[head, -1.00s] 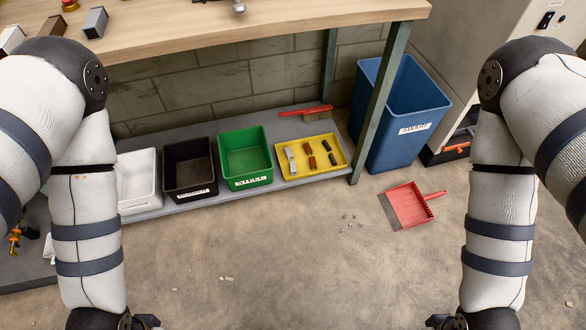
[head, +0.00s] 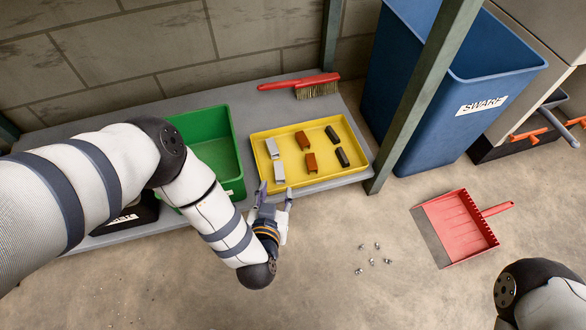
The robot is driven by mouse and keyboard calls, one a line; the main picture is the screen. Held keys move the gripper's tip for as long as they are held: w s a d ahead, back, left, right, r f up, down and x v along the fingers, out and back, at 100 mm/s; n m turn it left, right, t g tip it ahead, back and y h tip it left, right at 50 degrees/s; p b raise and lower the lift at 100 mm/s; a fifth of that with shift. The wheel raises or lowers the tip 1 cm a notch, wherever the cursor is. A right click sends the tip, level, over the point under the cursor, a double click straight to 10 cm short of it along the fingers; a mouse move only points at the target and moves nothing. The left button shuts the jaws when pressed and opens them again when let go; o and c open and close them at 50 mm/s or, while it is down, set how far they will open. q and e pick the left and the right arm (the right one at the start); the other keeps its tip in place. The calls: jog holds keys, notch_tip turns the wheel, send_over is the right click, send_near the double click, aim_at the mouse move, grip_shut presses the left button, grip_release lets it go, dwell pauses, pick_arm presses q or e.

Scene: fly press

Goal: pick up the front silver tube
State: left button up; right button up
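The yellow tray (head: 335,175) lies on the low grey shelf and holds several short tubes in pairs. Two are silver, at the tray's left: the back silver tube (head: 268,148) and the front silver tube (head: 279,172), which lies nearer the front rim. My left gripper (head: 276,188) is at the tray's front left rim, just short of the front silver tube. Its two fingers are apart, pointing toward that tube, with nothing visible between them. My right gripper is out of view; only part of my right arm shows at the bottom right.
Brown tubes (head: 307,151) and black tubes (head: 337,146) lie right of the silver ones. A green bin (head: 231,188) stands left of the tray, a red brush (head: 300,84) behind it. A table leg (head: 425,95) and blue bin (head: 440,125) stand right. A red dustpan (head: 460,228) lies on the floor.

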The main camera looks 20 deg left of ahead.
aim_at(279, 171)
pick_arm(q)
jog(key=b+x, duration=0.5)
jog(key=x, duration=0.4)
jog(key=shift+a+f, duration=0.2)
jog(key=shift+w+a, duration=0.1)
jog(key=shift+w, duration=0.3)
grip_shut()
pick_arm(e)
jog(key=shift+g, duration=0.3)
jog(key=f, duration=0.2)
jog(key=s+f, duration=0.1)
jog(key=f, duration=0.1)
